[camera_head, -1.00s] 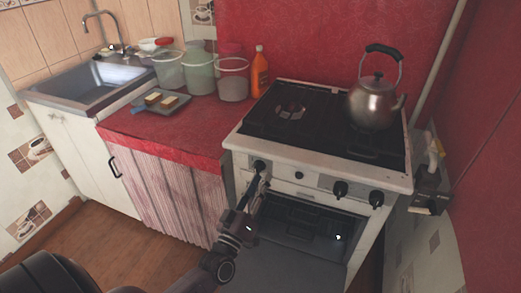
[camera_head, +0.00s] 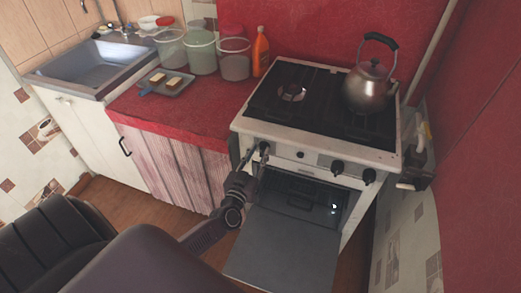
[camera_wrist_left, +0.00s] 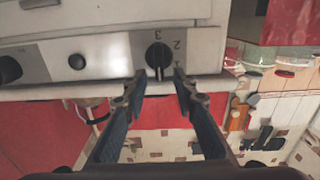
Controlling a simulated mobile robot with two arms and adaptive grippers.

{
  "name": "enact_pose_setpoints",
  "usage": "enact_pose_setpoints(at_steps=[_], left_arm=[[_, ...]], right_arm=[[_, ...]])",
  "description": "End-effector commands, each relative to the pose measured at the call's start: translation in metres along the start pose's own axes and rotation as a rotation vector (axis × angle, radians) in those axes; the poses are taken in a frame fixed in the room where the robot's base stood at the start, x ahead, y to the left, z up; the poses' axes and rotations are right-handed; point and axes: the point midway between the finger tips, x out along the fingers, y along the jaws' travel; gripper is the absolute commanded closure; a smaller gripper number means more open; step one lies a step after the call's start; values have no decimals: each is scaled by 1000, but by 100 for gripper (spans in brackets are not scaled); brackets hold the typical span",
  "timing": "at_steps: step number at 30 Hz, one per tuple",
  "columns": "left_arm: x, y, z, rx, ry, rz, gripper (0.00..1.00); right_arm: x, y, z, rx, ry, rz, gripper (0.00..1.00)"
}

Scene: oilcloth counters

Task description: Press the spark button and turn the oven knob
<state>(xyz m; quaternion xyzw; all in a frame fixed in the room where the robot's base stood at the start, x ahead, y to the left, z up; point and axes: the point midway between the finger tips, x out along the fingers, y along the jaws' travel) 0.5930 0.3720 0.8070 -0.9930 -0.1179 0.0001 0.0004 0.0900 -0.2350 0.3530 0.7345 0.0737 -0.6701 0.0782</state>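The white stove (camera_head: 240,124) has a front panel with dark knobs. The leftmost knob (camera_head: 264,148) also shows in the left wrist view (camera_wrist_left: 158,56), with numbers printed beside it. A small round black button (camera_head: 300,154) sits to its right; in the left wrist view the button (camera_wrist_left: 76,61) is left of the knob. Two more knobs (camera_head: 337,167) (camera_head: 369,176) are further right. My left gripper (camera_head: 253,158) is open, its fingers spread to either side of the leftmost knob. In the left wrist view its fingertips (camera_wrist_left: 158,80) appear just short of the knob; contact is unclear. My right gripper is not in view.
The oven door (camera_head: 285,245) hangs open below the panel. A kettle (camera_head: 369,85) stands on the hob. Tubs (camera_head: 201,58), an orange bottle (camera_head: 261,52) and a tray (camera_head: 170,90) stand on the red counter, left of the stove.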

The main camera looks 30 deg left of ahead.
Motion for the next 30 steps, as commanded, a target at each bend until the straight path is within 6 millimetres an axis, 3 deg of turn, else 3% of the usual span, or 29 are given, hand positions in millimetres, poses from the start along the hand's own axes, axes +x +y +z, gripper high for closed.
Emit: enact_pose_setpoints(at_steps=[4, 14, 21, 30], left_arm=[[14, 0, 0, 0, 0, 0, 74], [17, 0, 0, -1, -1, 1, 74], [17, 0, 0, -1, -1, 1, 100], [17, 0, 0, -8, -1, 0, 100]], right_arm=[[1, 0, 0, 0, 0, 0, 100], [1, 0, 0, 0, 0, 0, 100], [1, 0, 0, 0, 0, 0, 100], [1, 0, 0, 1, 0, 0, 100]])
